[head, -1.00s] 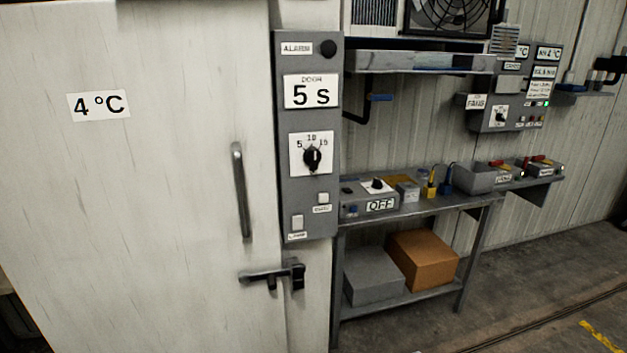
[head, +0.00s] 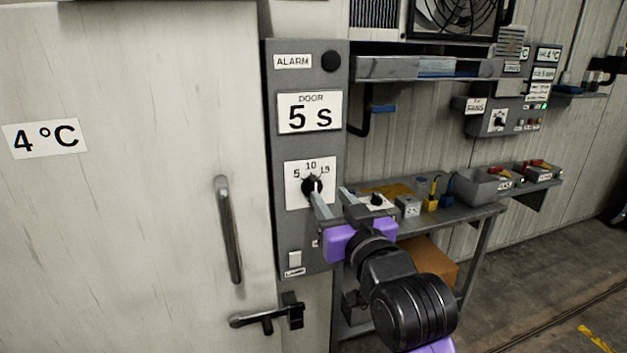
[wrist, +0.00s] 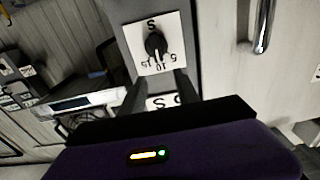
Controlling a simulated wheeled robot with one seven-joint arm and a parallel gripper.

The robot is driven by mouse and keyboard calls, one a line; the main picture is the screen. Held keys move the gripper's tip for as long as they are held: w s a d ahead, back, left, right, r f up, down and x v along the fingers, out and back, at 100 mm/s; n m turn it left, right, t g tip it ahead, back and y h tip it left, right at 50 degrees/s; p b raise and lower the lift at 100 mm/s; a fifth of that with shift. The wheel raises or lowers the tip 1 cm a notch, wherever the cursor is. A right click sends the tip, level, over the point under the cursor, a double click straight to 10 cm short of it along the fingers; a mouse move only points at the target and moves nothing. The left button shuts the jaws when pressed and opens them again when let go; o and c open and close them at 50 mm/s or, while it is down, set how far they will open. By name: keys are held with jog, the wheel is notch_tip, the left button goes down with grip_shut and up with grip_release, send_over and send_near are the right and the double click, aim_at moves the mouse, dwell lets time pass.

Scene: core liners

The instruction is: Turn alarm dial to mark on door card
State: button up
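The alarm dial (head: 312,187) is a black knob on a white plate marked 5, 10 and 15, on a grey panel. Its white pointer line appears to face near 10; the exact angle is hard to tell. The door card (head: 309,113) above it reads "DOOR 5 s". My gripper (head: 328,193) is open and empty, its two fingers reaching toward the dial from the lower right. In the wrist view the picture is inverted; the dial (wrist: 156,45) lies beyond and between the fingertips, apparently untouched. The door card (wrist: 163,102) is partly hidden by my gripper there.
A white door with a long handle (head: 229,230) and a latch (head: 267,316) is left of the panel. A round black alarm button (head: 331,61) is at the panel's top. A shelf (head: 430,68) and a bench (head: 455,214) with control boxes stand on the right.

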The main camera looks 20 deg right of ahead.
aim_at(316, 184)
jog(key=w, duration=0.2)
jog(key=w+p, duration=0.1)
jog(key=w, duration=0.2)
jog(key=w+f, duration=0.1)
jog(key=w, duration=0.1)
jog(key=shift+w+p, duration=0.3)
jog(key=shift+c, duration=0.5)
grip_shut()
